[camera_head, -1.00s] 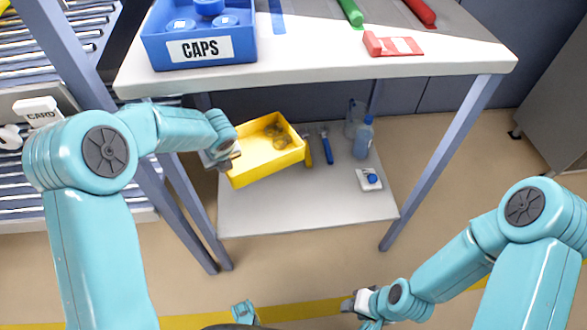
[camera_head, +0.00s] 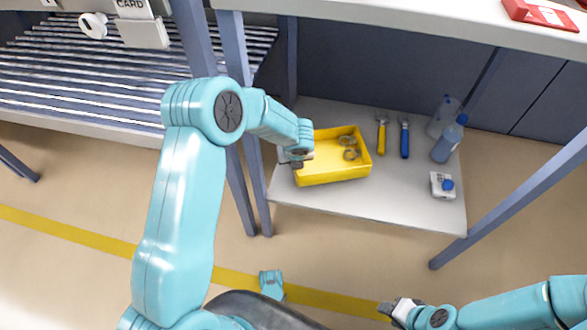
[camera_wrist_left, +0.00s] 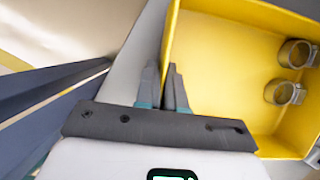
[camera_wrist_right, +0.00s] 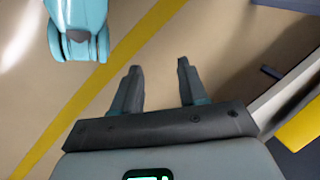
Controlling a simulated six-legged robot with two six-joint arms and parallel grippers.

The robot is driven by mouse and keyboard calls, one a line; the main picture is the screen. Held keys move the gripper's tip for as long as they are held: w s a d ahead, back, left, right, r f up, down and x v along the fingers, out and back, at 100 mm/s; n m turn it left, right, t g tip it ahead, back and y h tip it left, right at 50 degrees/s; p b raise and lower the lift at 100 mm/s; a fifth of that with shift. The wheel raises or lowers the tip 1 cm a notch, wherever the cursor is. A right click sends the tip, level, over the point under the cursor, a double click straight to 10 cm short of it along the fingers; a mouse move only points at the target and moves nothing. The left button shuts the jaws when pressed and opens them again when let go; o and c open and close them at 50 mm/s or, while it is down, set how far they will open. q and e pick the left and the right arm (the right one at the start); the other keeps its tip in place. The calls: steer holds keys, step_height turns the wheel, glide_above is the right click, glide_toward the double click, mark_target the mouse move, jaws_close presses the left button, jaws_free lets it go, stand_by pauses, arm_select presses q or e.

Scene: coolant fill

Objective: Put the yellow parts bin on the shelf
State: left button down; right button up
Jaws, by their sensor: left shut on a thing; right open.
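The yellow parts bin (camera_head: 332,176) is at the left part of the lower grey shelf (camera_head: 400,205) under the workbench. It looks level, with metal ring clamps (camera_head: 350,148) inside; I cannot tell whether its bottom touches the shelf. My left gripper (camera_head: 300,158) is shut on the bin's left wall. In the left wrist view the fingers (camera_wrist_left: 168,85) pinch the wall of the bin (camera_wrist_left: 225,60), and the clamps (camera_wrist_left: 288,92) show inside. My right gripper (camera_head: 392,308) is low in front of the bench, open and empty; its fingers (camera_wrist_right: 158,85) are apart above the floor.
On the shelf, right of the bin, are a yellow-handled tool (camera_head: 382,135), a blue-handled tool (camera_head: 404,140), bottles (camera_head: 448,140) and a small white container (camera_head: 442,186). Bench legs (camera_head: 245,130) stand close to my left arm. The shelf's front middle is clear.

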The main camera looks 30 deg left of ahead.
arm_select(q)
step_height(320, 180, down, 4)
steer(key=shift+r+b, duration=0.25)
steer(key=shift+b, duration=0.5)
steer(key=shift+f, duration=0.1)
steer(key=c, duration=1.2)
jaws_free()
steer(key=shift+c, duration=0.2)
arm_select(e)
steer(key=shift+w+d+f+t, duration=0.1)
steer(key=shift+w+f+t, duration=0.2)
steer(key=shift+w+f, duration=0.65)
steer(key=shift+s, duration=0.2)
